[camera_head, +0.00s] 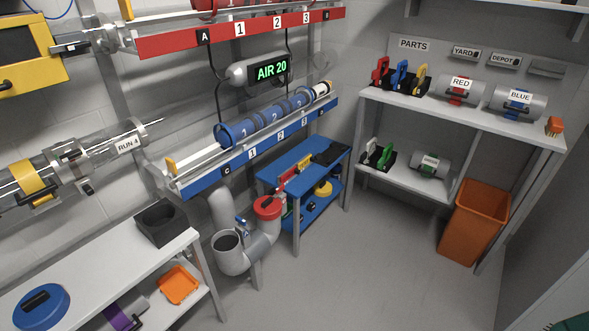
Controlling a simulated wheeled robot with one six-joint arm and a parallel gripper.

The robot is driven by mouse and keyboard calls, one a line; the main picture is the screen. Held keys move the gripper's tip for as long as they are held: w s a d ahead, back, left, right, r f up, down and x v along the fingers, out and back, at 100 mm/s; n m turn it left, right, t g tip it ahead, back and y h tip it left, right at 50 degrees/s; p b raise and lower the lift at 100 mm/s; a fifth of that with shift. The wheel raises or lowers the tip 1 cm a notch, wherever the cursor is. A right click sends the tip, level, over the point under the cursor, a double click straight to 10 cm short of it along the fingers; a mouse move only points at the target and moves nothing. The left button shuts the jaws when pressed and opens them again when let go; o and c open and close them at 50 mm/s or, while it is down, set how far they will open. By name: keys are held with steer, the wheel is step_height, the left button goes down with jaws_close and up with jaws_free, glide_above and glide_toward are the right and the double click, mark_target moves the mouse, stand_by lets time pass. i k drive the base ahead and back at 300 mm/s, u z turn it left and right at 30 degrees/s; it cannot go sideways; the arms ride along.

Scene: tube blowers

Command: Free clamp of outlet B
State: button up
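A red rail (240,32) runs along the top, with plates reading A at its left end, then 1, 2 and 3. A small plate at its right end (326,15) is too small to read surely; it may be B. The upper part of that end is cut by the picture's top edge, and I cannot make out a clamp there. A blue rail (255,150) below carries blue numbered tube pieces (262,117) and has a yellow lever (171,164) at its left end. My gripper is not in view.
A shelf (460,112) at right holds red, blue and yellow clamps and canisters. An orange bin (474,222) stands below. Grey pipes (236,252) and a blue cart (300,165) stand under the blue rail. A white bench (100,270) is at left. The middle floor is clear.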

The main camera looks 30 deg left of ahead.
mark_target(279, 190)
steer(key=u, duration=0.35)
steer(key=i, duration=1.2)
steer(key=u, duration=1.15)
steer(key=i, duration=0.7)
steer(key=u, duration=0.45)
